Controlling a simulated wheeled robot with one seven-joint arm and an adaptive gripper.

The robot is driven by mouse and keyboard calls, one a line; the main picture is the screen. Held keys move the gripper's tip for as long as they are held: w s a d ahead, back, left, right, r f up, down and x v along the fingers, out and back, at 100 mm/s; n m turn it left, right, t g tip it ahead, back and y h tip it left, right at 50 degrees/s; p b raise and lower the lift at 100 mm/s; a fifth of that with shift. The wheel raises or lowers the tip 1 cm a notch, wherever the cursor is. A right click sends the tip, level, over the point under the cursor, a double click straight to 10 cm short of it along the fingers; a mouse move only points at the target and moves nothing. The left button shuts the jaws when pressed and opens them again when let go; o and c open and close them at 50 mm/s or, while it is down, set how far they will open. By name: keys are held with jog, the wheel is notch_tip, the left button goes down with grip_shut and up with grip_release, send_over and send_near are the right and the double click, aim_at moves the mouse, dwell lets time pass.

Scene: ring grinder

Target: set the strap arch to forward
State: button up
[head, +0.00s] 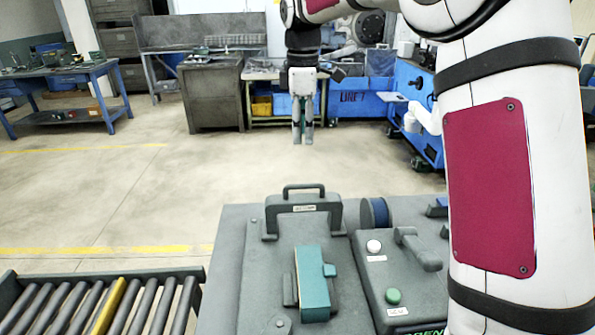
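On the grey machine panel (262,295) in front of me, a dark grey arch-shaped handle (303,190) with a pale label stands at the back. In front of it is a teal block-like part (313,283), slightly tilted, with a small tab on its right side. I cannot tell for certain which of these is the strap arch; the label is too small to read. My gripper (303,140) hangs pointing down, above and beyond the panel in the picture, apart from both parts. Its two fingers look close together and hold nothing visible; their opening is unclear.
Right of the teal part are a grey lever (418,250), a white button (374,247), a green button (393,297) and a blue spool (375,213). A roller conveyor (110,303) lies at left. My arm hides the panel's right side. The floor beyond is open.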

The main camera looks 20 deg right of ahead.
aim_at(304, 184)
jog(key=shift+n, duration=0.6)
jog(key=w+f+p, duration=0.1)
jog(key=f, duration=0.9)
jog(key=w+d+f+p, duration=0.1)
jog(key=f, duration=0.5)
jog(key=shift+w+d+p, duration=0.1)
jog(key=shift+w+p, duration=0.2)
jog(key=shift+p, duration=0.05)
grip_shut()
